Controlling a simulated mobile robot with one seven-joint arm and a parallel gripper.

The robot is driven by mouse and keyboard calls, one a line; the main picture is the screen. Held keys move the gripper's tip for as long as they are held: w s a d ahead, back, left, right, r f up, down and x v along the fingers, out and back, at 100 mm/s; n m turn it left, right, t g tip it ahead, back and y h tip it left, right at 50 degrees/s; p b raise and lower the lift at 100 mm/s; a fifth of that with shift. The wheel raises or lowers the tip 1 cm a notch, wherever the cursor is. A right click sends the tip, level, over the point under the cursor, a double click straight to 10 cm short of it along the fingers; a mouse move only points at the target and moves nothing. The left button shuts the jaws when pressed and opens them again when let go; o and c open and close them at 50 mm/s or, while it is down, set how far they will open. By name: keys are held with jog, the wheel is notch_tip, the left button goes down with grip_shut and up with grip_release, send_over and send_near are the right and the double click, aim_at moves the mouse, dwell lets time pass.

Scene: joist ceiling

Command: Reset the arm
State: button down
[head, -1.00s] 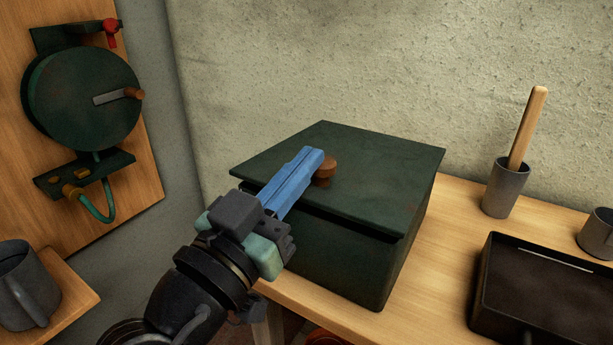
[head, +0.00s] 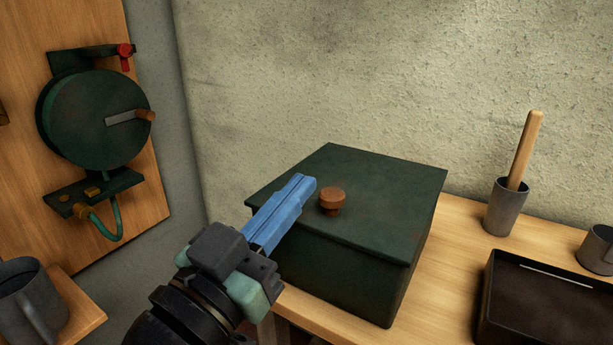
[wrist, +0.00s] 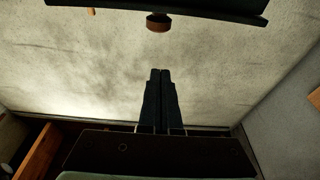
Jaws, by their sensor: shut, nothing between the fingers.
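My gripper (head: 307,182) is in the head view, its two blue fingers pressed together, pointing up and right over the left part of the dark green box (head: 345,270). The fingers are empty. The box lid (head: 390,195) lies flat and shut, with a round brown knob (head: 332,198) just right of my fingertips and apart from them in the picture. In the wrist view my closed fingers (wrist: 160,72) show dark, and the knob (wrist: 158,23) hangs beyond their tips under the dark lid edge. My forearm hides part of the table's left end.
A grey cup with a wooden stick (head: 505,207), a dark tray (head: 550,305) and a grey mug (head: 597,249) stand right of the box. At left are a wall-mounted green wheel device (head: 85,125) and another mug (head: 28,305). The wall is close behind the box.

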jog(key=f+v, duration=0.1)
jog(key=v, duration=0.4)
jog(key=s+d+r+n+t+y+p, duration=0.1)
jog(key=r+t+y+p, duration=0.4)
jog(key=r+p, duration=0.9)
jog(key=s+d+r+n+t+y+p, duration=0.1)
jog(key=s+r+n+t+y+p, duration=0.2)
jog(key=r+p, duration=1.2)
notch_tip(320, 180, up, 23)
jog(key=n+t+y, duration=0.2)
jog(key=y, duration=0.1)
jog(key=shift+d+n+y, duration=0.3)
jog(key=shift+n, duration=0.1)
jog(key=shift+d+f, duration=0.1)
jog(key=shift+d, duration=0.05)
